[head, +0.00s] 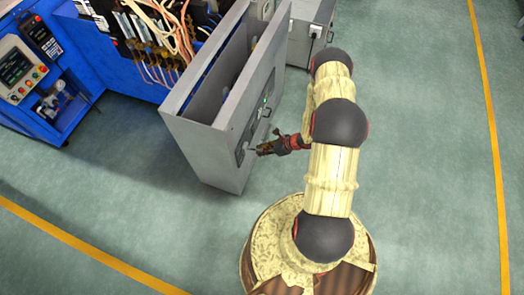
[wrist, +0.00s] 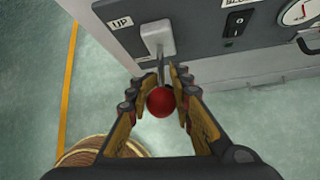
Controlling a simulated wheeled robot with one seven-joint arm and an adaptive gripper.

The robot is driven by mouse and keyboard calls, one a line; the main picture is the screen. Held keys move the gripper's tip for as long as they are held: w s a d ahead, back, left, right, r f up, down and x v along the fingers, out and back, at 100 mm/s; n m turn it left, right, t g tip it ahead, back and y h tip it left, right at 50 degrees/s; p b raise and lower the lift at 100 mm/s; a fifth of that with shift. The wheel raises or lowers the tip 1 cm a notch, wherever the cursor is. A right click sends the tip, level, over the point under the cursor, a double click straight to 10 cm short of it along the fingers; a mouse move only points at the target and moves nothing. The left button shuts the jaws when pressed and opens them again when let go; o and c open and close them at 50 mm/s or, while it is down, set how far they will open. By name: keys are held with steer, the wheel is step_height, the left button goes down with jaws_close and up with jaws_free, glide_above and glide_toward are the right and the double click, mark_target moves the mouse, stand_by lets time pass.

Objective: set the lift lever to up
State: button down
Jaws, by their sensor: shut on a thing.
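The lift lever is a thin metal rod with a red ball knob (wrist: 161,102), coming out of a light grey block (wrist: 156,38) on a dark panel in the wrist view. A white plate reading UP (wrist: 120,22) sits to the left of that block. My gripper (wrist: 159,82) is shut on the lever, with one finger on each side of the rod near the knob. In the head view my gripper (head: 258,149) is at the front panel of the grey cabinet (head: 205,150); the lever itself is too small to make out there.
A black switch (wrist: 235,20) and a round gauge (wrist: 300,12) are on the panel to the right. A blue machine (head: 60,70) with hoses stands behind the cabinet in the head view. Green floor is clear at the right and front left.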

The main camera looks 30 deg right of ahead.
steer(key=shift+w+d+r, duration=0.1)
steer(key=shift+w+r, duration=0.35)
steer(key=shift+r, duration=0.1)
steer(key=c, duration=1.8)
jaws_free()
steer(key=shift+o, duration=0.8)
steer(key=v, duration=1.1)
steer(key=shift+s, duration=0.5)
steer(key=shift+r, duration=0.1)
